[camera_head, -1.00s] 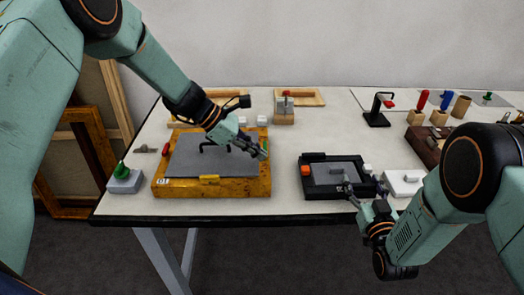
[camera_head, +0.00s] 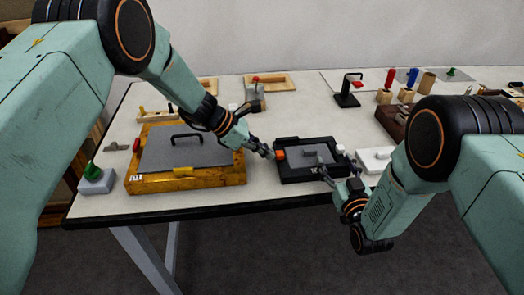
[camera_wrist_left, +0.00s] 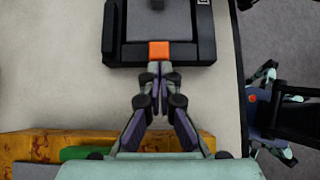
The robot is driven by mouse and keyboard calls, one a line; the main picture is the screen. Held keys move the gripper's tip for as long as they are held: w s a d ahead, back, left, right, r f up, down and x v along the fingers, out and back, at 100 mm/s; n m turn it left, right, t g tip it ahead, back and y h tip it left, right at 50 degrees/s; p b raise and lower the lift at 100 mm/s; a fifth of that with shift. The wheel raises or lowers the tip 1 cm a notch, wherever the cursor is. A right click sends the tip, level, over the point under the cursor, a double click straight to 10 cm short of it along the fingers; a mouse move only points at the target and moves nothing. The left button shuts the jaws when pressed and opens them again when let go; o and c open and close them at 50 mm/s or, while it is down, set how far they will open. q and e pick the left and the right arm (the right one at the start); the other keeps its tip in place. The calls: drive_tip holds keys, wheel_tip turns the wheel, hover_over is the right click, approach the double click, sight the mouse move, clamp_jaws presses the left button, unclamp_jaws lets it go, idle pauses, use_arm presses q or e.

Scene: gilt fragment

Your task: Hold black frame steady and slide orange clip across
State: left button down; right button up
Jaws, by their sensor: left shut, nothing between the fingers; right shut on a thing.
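The black frame (camera_head: 322,178) lies flat on the table with a grey panel inside it. The orange clip (camera_head: 280,155) sits on the frame's left side; it also shows in the left wrist view (camera_wrist_left: 159,51). My left gripper (camera_head: 269,154) is shut and empty. Its fingertips (camera_wrist_left: 159,70) are right beside the clip's outer face, close to or touching it; I cannot tell which. My right gripper (camera_head: 326,173) is at the frame's front edge, shut on the black frame. Its fingertips partly hide that edge.
A yellow-brown wooden box (camera_head: 190,180) with a grey lid and black handle lies left of the frame. A white block (camera_head: 375,158) lies to its right. The table's front edge (camera_head: 270,204) is close to the frame. Small tools stand further back.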

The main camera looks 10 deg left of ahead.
use_arm(q)
drive_tip(key=shift+w+d, duration=0.2)
drive_tip(key=shift+d, duration=0.35)
drive_tip(key=shift+w+d, duration=0.15)
drive_tip(key=shift+d, duration=0.35)
drive_tip(key=shift+a, duration=0.1)
drive_tip(key=shift+s+a, duration=0.1)
drive_tip(key=shift+a, duration=0.25)
drive_tip(key=shift+s+a, duration=0.2)
drive_tip(key=shift+a, duration=0.4)
drive_tip(key=shift+s+a, duration=0.2)
drive_tip(key=shift+a, duration=0.4)
drive_tip(key=v, duration=1)
drive_tip(key=shift+s+a, duration=0.1)
drive_tip(key=shift+a, duration=0.15)
